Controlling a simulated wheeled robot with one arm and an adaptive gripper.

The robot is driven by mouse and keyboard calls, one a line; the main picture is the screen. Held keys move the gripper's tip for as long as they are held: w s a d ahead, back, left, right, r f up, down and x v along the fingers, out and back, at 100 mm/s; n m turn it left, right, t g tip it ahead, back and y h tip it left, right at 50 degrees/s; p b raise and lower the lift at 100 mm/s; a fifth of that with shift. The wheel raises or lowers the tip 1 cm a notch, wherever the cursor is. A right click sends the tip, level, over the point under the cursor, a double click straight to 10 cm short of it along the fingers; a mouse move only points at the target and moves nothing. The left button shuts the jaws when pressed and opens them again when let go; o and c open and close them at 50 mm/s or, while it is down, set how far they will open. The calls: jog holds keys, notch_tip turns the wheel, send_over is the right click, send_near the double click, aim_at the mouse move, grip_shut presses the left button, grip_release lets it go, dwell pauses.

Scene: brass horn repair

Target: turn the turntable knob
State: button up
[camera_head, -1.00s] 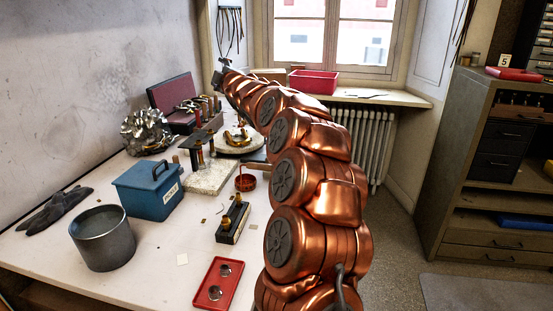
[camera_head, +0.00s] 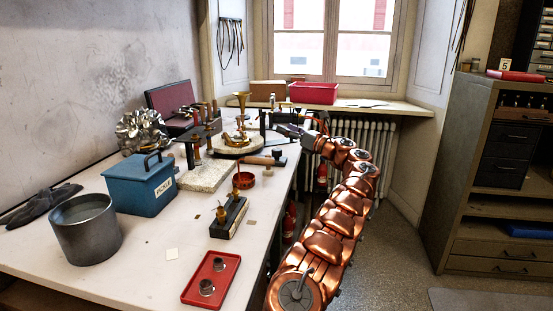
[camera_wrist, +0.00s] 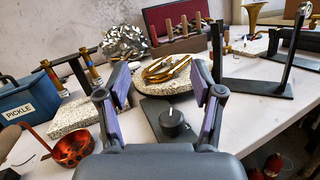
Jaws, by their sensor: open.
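The turntable knob (camera_wrist: 172,122) is black with a white pointer line. It stands on a dark base plate (camera_wrist: 157,131) at the near side of the turntable. The round turntable (camera_head: 236,149) carries curved brass tubing (camera_wrist: 167,70). In the wrist view the knob lies between my fingers and nearer the picture's bottom, apart from both. My gripper (camera_wrist: 161,76) is open and empty, with its purple-padded fingers spread on either side. In the head view my gripper (camera_head: 290,131) is over the table's right edge near the turntable; its fingers are small there.
A black stand (camera_wrist: 255,85) rises right of the knob. A copper pan (camera_wrist: 71,147), a stone block (camera_wrist: 84,116) and the blue PICKLE box (camera_head: 141,184) are to the left. A red tray (camera_head: 211,279) lies near the front. The window sill holds a red bin (camera_head: 313,93).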

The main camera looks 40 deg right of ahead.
aim_at(276, 149)
jog(key=s+f+n, duration=0.1)
jog(key=f, duration=0.2)
jog(key=s+f+g, duration=0.1)
jog(key=f, duration=0.1)
jog(key=s+f+n+g+b, duration=0.1)
jog(key=f, duration=0.2)
jog(key=shift+d+f+n+y, duration=0.3)
jog(key=shift+d, duration=0.05)
jog(key=shift+x, duration=3.85)
jog(key=c, duration=1.2)
jog(key=shift+o, duration=0.2)
jog(key=shift+f, duration=0.1)
